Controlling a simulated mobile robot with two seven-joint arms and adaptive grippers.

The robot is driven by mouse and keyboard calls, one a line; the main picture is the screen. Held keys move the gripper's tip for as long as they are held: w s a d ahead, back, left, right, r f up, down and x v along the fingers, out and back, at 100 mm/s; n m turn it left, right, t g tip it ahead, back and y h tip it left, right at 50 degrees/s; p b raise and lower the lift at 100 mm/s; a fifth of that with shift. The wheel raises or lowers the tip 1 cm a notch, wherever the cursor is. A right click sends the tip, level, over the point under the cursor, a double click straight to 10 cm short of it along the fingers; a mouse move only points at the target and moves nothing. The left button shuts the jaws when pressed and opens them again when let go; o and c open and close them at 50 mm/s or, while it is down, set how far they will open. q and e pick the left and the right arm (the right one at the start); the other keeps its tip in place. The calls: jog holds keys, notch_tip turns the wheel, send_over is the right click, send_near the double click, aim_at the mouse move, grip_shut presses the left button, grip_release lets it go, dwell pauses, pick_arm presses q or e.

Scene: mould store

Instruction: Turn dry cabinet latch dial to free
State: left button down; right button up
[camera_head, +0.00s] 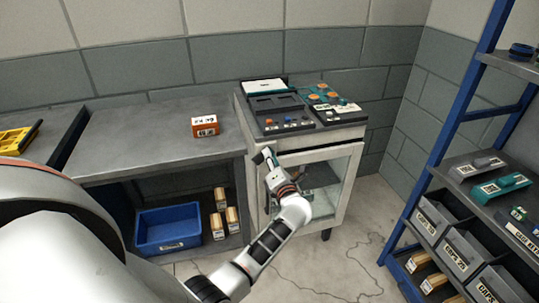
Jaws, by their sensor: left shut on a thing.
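The dry cabinet (347,136) is a pale unit with a glass-fronted door (329,195), standing at the right end of the grey bench. The door looks closed. My left arm reaches up from the bottom left, and my left gripper (266,157) is at the upper left of the cabinet's front. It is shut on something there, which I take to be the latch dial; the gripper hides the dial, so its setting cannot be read. My right gripper is not in view.
Dark control panels (276,105) lie on the cabinet top. An orange box (205,126) sits on the bench (130,140). A blue bin (168,228) and small boxes stand below. A blue-framed shelf rack (447,128) stands at right, with open floor between.

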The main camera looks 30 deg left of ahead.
pick_arm(q)
jog(key=shift+f+m+p, duration=0.15)
jog(key=shift+m+p, duration=1.8)
jog(key=shift+m, duration=1.65)
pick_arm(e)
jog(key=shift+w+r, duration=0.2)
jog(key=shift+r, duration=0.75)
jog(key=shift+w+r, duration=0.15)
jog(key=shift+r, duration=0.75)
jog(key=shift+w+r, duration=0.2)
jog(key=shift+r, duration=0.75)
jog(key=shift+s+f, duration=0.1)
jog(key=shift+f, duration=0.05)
pick_arm(q)
jog(key=c, duration=2)
grip_release()
jog(key=shift+o, duration=1.1)
